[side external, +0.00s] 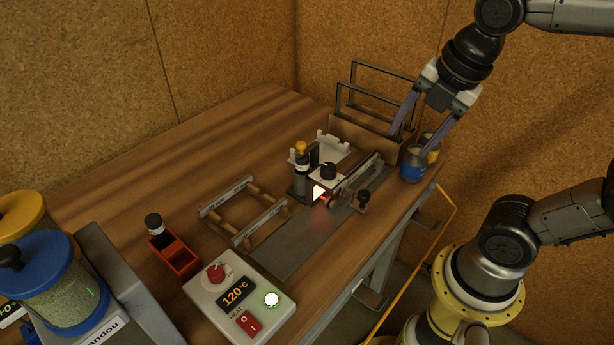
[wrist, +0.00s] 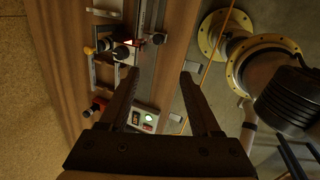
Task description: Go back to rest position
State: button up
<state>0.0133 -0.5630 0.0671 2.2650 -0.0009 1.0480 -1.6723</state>
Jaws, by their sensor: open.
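My gripper (side external: 418,123) is open, its two long fingers spread apart and pointing down and to the left. It hangs near the right back corner of the wooden table (side external: 225,130), by the wooden rack and the small cans. In the wrist view my gripper (wrist: 158,88) shows its fingers apart with nothing between them. Whether the fingertips touch the rack or the cans is hard to tell in the side view.
A wooden rack with metal frames (side external: 365,130) and a blue can (side external: 413,164) stand close to my gripper. A tool station with a glowing red spot (side external: 320,196), a wooden frame (side external: 243,212), a red box (side external: 174,257) and a control box reading 120°C (side external: 238,300) occupy the table.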

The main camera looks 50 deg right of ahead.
jog(key=s+m, duration=0.1)
jog(key=m, duration=0.5)
jog(key=s+f+m+t, duration=0.1)
jog(key=m, duration=0.5)
jog(key=s+f+m, duration=0.1)
jog(key=m, duration=0.6)
jog(key=shift+s+a+f+t, duration=0.15)
jog(key=shift+s+t, duration=0.1)
jog(key=shift+t, duration=0.15)
